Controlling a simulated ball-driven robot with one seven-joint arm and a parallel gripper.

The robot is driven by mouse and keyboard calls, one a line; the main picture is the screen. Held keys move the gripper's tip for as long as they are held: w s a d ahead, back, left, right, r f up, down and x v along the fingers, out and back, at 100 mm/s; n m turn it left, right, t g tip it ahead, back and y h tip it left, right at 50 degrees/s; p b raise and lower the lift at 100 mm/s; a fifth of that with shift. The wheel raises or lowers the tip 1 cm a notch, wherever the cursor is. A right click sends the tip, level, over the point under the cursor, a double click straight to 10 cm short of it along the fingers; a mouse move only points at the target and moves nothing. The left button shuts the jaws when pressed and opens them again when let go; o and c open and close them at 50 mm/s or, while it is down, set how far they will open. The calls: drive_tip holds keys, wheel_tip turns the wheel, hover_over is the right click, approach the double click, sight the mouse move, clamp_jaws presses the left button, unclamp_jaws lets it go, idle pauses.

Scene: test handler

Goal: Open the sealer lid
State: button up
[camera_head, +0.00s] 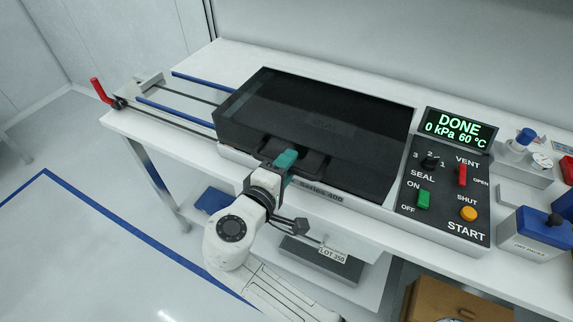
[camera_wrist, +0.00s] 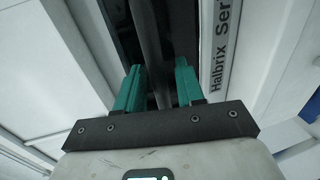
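The sealer (camera_head: 345,192) is a long light-bodied machine on the bench, with a dark, see-through lid (camera_head: 320,115) lying shut on top. A dark handle (camera_head: 312,162) shows at the lid's front edge, partly hidden by my gripper. My gripper (camera_head: 287,158) has teal fingers and is at this front edge, left of the label. In the wrist view, my gripper (camera_wrist: 160,85) has its fingers apart, with a dark grey bar (camera_wrist: 150,40) running between them. Narrow gaps seem to show beside the bar; firm contact is not visible.
The control panel (camera_head: 445,190) right of the lid has a red vent lever (camera_head: 462,175) and an orange start button (camera_head: 468,213). Its display (camera_head: 458,128) reads DONE, 0 kPa, 60 °C. Blue rails (camera_head: 175,112) extend left. A blue-topped box (camera_head: 535,232) stands right.

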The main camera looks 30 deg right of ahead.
drive_tip(key=shift+c, duration=0.5)
clamp_jaws()
